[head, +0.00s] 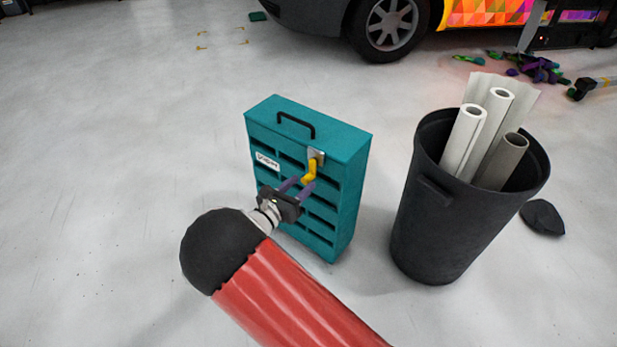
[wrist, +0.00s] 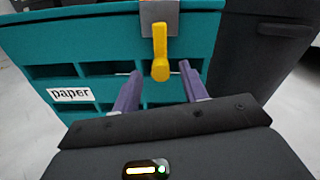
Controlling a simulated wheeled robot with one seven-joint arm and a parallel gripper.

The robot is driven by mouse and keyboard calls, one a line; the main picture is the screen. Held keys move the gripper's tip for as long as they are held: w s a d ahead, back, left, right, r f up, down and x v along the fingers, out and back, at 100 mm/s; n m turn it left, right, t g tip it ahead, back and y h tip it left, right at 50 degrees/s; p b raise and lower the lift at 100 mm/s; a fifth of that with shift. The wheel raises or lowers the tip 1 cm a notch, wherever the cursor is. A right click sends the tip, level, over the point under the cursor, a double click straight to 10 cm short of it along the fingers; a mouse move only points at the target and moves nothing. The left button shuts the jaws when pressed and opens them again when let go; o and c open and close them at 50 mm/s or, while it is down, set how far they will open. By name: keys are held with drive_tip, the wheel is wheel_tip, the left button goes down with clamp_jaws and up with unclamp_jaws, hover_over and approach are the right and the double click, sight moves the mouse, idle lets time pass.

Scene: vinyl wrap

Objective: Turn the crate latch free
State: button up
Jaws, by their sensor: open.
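A teal crate (head: 355,185) with slots in its front and a black handle on top stands upright on the floor. A yellow latch (head: 310,170) hangs from a grey metal plate near the top right of its front; the latch (wrist: 160,62) also shows in the wrist view, pointing down. My gripper (head: 297,186) is at the crate's front, just below the latch. In the wrist view its two purple fingers (wrist: 158,80) are open, one on each side of the latch's lower end, with gaps on both sides. Nothing is held.
A black bin (head: 425,225) with several rolls (head: 463,140) stands close right of the crate. A dark lump (head: 542,217) lies beyond it. A "paper" label (wrist: 71,94) is on the crate's left front. A vehicle (head: 390,25) and coloured scraps (head: 535,68) are behind. Floor at left is clear.

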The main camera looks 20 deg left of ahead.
sight(307, 179)
drive_tip(key=shift+x, duration=1.85)
clamp_jaws()
